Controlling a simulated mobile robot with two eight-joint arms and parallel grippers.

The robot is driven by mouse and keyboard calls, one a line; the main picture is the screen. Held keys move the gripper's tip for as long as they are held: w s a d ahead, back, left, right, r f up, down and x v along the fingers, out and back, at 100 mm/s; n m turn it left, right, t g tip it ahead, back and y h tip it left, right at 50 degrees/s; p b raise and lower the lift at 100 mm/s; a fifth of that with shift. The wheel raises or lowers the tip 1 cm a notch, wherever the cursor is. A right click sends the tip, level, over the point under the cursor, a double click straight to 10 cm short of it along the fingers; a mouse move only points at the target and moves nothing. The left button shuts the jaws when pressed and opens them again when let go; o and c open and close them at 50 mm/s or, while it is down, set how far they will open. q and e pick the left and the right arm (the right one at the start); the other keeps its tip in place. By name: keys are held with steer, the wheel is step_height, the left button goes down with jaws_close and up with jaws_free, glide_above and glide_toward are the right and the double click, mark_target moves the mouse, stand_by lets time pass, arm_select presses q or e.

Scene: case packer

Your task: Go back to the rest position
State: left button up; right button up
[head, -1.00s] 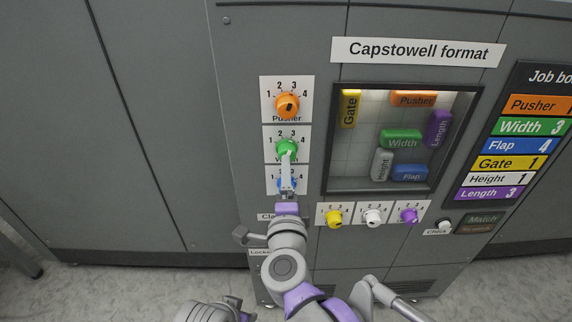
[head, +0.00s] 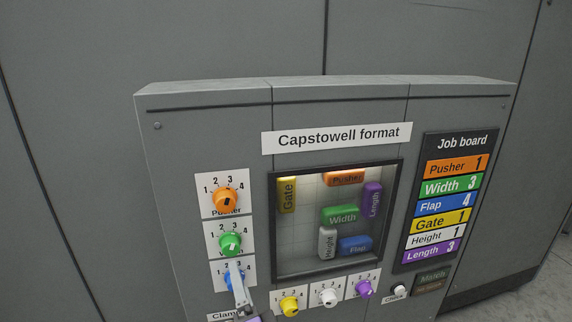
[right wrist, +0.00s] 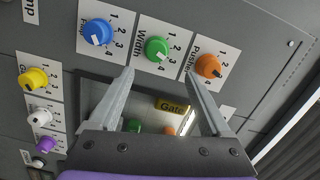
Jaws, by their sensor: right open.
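My right gripper (head: 238,277) is low in the head view, in front of the blue knob (head: 229,281) and partly covering it. In the right wrist view the right gripper (right wrist: 159,73) has its fingers spread, with nothing between them. The green Width knob (head: 230,243) and the orange Pusher knob (head: 225,201) sit above the gripper in the head view, clear of it. The green knob (right wrist: 158,49) also shows just beyond the fingertips in the right wrist view. My left gripper is out of view.
The grey cabinet carries a recessed window (head: 300,248) with coloured blocks. Yellow (head: 290,306), white (head: 327,298) and purple (head: 364,289) knobs are below it. A job board (head: 460,143) and a Check button (head: 400,291) are at the right.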

steer(key=s+d+f+n+g+h+p, duration=0.1)
steer(key=s+d+f+n+g+h, duration=0.1)
steer(key=s+d+f, duration=0.3)
steer(key=s+d+f+n+g+h+p, duration=0.1)
steer(key=s+d+f+n+g, duration=0.4)
steer(key=d, duration=0.8)
steer(key=s+d+f+n+g+h+p, duration=0.1)
steer(key=s+d+f+n+g+h, duration=0.2)
steer(key=s+d+f, duration=0.3)
steer(key=d+f+n+g, duration=0.1)
steer(key=d+f, duration=0.2)
steer(key=d, duration=0.1)
steer(key=shift+s+h, duration=0.2)
steer(key=shift+h, duration=0.1)
steer(key=shift+f, duration=0.1)
